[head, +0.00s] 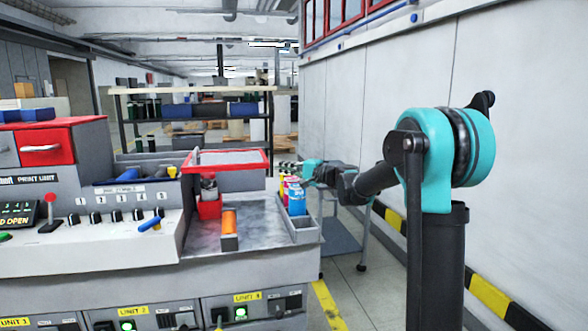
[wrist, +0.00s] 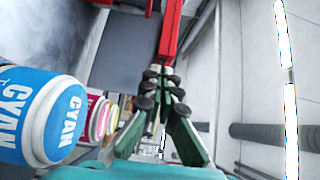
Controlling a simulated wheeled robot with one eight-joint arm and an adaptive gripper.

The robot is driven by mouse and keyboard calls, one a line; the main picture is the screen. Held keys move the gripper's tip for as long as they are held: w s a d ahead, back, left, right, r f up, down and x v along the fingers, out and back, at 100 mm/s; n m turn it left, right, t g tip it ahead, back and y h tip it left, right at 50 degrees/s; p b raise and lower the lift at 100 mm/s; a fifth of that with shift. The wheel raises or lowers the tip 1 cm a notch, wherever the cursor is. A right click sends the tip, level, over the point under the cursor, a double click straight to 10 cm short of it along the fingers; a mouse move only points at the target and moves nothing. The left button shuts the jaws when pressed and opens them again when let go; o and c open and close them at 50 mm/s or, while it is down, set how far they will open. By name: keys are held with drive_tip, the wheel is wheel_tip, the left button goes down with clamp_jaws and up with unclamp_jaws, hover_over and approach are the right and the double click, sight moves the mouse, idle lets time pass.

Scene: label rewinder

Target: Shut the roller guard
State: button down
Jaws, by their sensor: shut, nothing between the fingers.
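The roller guard (head: 228,158), a grey panel with a red frame, stands raised over the grey bed at the right end of the machine. Its red edge (wrist: 170,38) runs down from the top of the wrist view. My gripper (head: 284,167) is at the guard's right side in the head view. In the wrist view my gripper (wrist: 160,76) is shut and empty, with its fingertips at the near end of the red edge. I cannot tell whether they touch it. A display (head: 18,214) at the left edge partly reads "OPEN".
Cyan (head: 297,199) and magenta ink bottles stand in a tray below my gripper; the cyan one is close in the wrist view (wrist: 40,117). An orange cylinder (head: 229,222) and a red holder (head: 209,205) are on the bed. A white wall (head: 520,150) runs along the right.

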sight(196, 171)
drive_tip(key=shift+s+a, duration=0.15)
drive_tip(key=shift+a, duration=0.4)
drive_tip(key=shift+a, duration=0.1)
drive_tip(key=s+a, duration=0.2)
drive_tip(key=a, duration=0.6)
drive_tip(key=s+a, duration=0.3)
drive_tip(key=a, duration=0.6)
drive_tip(key=s+a, duration=0.2)
drive_tip(key=a, duration=0.7)
drive_tip(key=shift+s, duration=0.3)
